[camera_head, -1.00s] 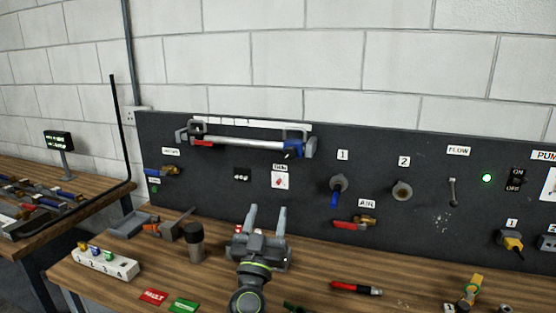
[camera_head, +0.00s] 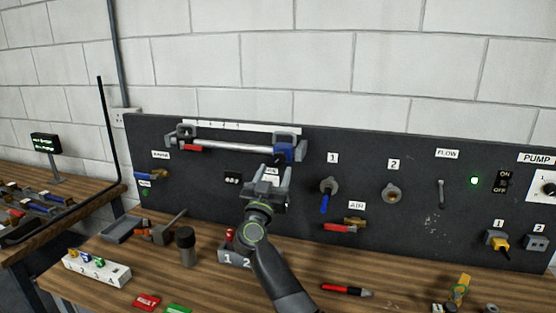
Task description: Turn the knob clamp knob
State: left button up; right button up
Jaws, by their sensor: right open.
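A bar clamp is mounted along the top of the dark panel. Its silver bar (camera_head: 237,146) runs between grey brackets, with a red piece (camera_head: 192,148) at the left and a blue body (camera_head: 285,151) at the right. A small dark knob (camera_head: 278,160) shows just below the blue body. My right gripper (camera_head: 274,169) is open, its two fingers pointing up at the panel just below the knob. Whether the fingers touch the knob, I cannot tell. The gripper partly covers a small label behind it. My left gripper is not in view.
The panel (camera_head: 420,215) also carries valves (camera_head: 328,187), a red-handled air valve (camera_head: 341,227) and a switch (camera_head: 503,182). On the bench stand a dark-capped cylinder (camera_head: 187,247), a numbered block (camera_head: 232,257) and a white numbered strip (camera_head: 97,267). A red marker (camera_head: 345,290) lies at the front.

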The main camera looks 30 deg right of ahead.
aim_at(279, 161)
jog(key=shift+x, duration=2.2)
jog(key=c, duration=1)
jog(key=shift+o, duration=0.2)
